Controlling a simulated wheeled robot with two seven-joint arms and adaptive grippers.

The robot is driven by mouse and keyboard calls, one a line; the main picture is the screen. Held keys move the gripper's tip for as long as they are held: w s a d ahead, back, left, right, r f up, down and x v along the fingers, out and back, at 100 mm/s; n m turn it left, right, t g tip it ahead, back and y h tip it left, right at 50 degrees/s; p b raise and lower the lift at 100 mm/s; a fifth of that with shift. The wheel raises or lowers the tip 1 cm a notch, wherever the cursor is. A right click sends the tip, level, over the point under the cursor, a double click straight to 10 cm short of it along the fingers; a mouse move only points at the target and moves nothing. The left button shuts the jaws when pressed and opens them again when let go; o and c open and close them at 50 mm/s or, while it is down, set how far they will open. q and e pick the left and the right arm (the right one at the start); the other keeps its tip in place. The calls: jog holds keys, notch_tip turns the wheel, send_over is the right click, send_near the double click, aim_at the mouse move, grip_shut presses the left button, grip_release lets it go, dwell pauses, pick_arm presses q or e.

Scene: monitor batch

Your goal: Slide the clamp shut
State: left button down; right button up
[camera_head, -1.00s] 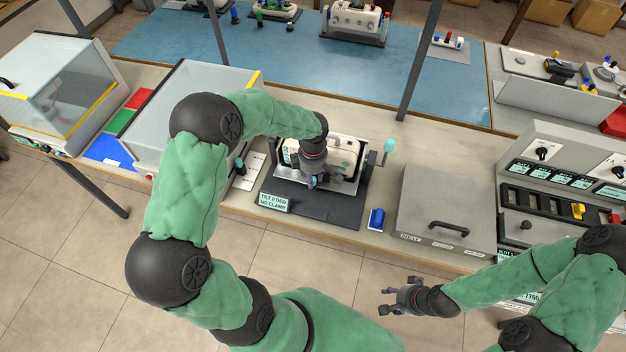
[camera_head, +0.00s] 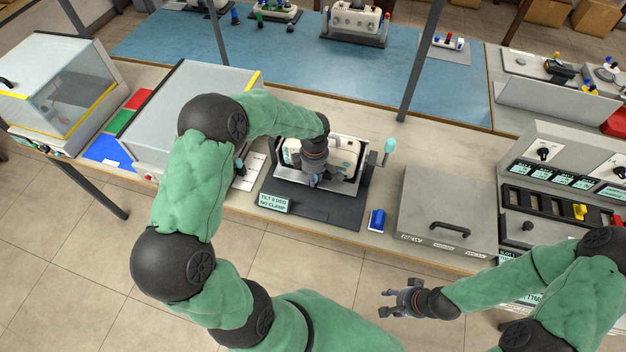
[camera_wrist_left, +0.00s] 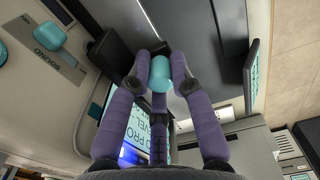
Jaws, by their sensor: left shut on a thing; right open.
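The white monitor unit (camera_head: 345,146) sits in a grey holder on a dark base plate (camera_head: 335,212). A small display (camera_head: 274,203) on the plate reads "TILT 0 DEG" and "NO CLAMP". My left gripper (camera_head: 316,182) is over the front of the unit. In the left wrist view its purple fingers (camera_wrist_left: 160,75) are shut on a teal knob (camera_wrist_left: 160,73), beside a black block (camera_wrist_left: 112,55). Whether the knob belongs to the clamp cannot be told. A lever with a teal ball (camera_head: 389,146) stands at the holder's right. My right gripper (camera_head: 392,297) is open and empty over the floor in front of the bench.
A blue block (camera_head: 376,219) lies right of the plate. Further right are a grey lidded box (camera_head: 447,205) and a test console (camera_head: 560,170). Metal posts rise behind the bench.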

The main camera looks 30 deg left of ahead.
pick_arm(q)
jog(key=shift+w+a, duration=0.2)
jog(key=shift+w, duration=0.7)
jog(key=c, duration=1.4)
grip_release()
notch_tip(320, 180, up, 12)
jog(key=shift+r, duration=0.1)
jog(key=shift+s, duration=0.1)
